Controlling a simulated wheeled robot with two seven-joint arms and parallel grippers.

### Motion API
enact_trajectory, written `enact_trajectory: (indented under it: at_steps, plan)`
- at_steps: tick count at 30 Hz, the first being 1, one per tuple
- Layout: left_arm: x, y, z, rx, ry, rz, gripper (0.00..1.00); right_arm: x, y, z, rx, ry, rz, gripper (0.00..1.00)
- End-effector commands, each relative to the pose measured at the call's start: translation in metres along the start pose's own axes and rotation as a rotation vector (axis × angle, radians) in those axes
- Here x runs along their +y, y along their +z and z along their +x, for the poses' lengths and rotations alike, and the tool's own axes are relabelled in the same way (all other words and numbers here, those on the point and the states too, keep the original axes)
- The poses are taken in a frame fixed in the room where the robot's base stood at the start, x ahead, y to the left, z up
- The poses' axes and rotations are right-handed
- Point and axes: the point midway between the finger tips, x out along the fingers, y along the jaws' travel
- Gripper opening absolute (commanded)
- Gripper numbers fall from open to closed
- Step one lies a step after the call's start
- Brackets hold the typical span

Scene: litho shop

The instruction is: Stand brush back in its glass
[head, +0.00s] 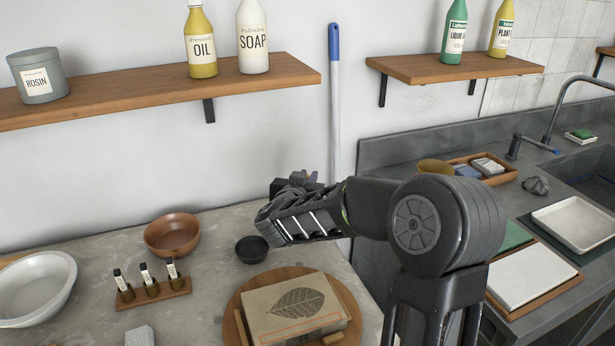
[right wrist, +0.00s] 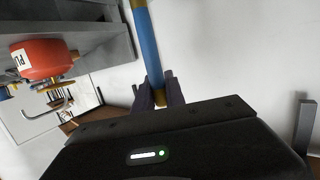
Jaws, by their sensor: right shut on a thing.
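My right gripper (head: 310,178) is above the back of the stone counter, near the wall. It also shows in the right wrist view (right wrist: 159,90), with its two fingers shut on the brush (right wrist: 152,50). The brush shows there as a blue rod with brass-coloured parts, one far up the rod and one between the fingers. Its bristles cannot be made out. In the head view I cannot make out the brush by the gripper. I cannot make out the glass in either view. My left gripper is not in view.
A small dark bowl (head: 251,250) and a copper-brown bowl (head: 172,236) stand on the counter (head: 215,232). A leaf-print block (head: 296,311) lies on a round board. A rack of small bottles (head: 153,294) is at left. A pale pole with a blue end (head: 335,110) stands behind my arm.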

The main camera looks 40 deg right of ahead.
Motion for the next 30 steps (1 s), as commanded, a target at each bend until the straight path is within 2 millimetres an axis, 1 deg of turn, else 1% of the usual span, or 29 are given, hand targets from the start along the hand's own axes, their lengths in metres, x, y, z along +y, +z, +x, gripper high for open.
enact_trajectory:
  at_steps: [8,9,17,26,30]
  plan:
    - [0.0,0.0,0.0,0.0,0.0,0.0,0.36,0.0,0.0,0.0,0.0,0.0,0.0,0.0]
    - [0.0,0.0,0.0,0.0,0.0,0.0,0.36,0.0,0.0,0.0,0.0,0.0,0.0,0.18]
    - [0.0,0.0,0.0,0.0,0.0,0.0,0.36,0.0,0.0,0.0,0.0,0.0,0.0,0.4]
    - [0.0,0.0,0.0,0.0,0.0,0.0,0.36,0.0,0.0,-0.001,0.0,-0.001,0.0,0.41]
    - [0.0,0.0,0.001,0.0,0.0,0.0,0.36,-0.001,0.0,-0.011,0.001,-0.002,0.0,0.41]
